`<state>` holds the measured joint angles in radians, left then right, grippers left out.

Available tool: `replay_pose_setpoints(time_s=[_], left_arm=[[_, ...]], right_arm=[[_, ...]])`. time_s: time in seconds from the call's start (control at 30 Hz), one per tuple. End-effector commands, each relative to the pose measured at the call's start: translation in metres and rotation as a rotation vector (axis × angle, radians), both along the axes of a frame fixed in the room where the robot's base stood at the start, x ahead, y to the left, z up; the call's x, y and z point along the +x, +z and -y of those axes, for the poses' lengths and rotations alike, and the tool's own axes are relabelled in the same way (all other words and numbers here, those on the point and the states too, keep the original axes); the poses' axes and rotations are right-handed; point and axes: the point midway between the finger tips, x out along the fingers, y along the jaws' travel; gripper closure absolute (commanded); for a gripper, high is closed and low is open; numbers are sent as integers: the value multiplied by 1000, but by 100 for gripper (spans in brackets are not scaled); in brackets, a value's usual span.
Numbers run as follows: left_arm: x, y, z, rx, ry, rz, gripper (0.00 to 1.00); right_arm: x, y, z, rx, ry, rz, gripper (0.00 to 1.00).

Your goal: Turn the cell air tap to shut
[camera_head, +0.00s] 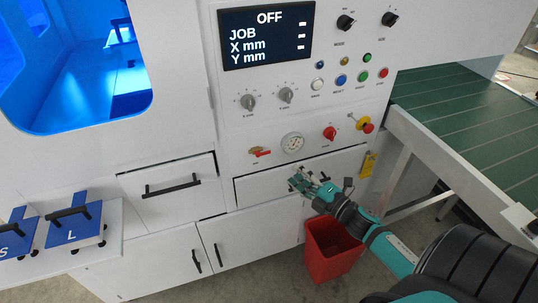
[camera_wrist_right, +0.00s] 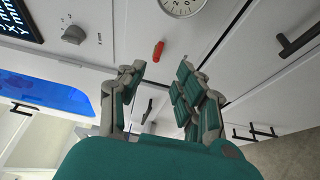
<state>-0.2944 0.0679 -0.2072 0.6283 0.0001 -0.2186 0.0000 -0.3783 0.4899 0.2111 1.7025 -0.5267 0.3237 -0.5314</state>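The air tap (camera_head: 260,152) is a small red lever on the white machine front, left of the round gauge (camera_head: 292,143). Its lever lies roughly sideways. In the right wrist view the red lever (camera_wrist_right: 158,51) shows beyond the fingers, near the gauge (camera_wrist_right: 182,5). My right gripper (camera_head: 312,184) is in front of the drawer, below and right of the tap. Its fingers (camera_wrist_right: 160,75) are spread, with nothing between them, apart from the lever. My left gripper is out of view.
A red knob (camera_head: 330,133) and a yellow-and-red switch (camera_head: 363,124) sit right of the gauge. A display (camera_head: 266,35) reads OFF above. A red bin (camera_head: 331,250) stands below my right arm. A green conveyor (camera_head: 465,110) is at right.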

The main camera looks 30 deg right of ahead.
Motion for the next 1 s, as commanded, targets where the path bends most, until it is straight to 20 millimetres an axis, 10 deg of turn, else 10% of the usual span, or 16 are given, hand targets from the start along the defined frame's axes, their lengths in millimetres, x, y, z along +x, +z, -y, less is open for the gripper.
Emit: replay_pose_setpoints(time_s=[0.5,1.0], left_arm=[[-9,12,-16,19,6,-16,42],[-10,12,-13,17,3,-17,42]], right_arm=[[101,1,-15,2,-2,0,66],[115,-1,-18,2,-1,-2,68]])
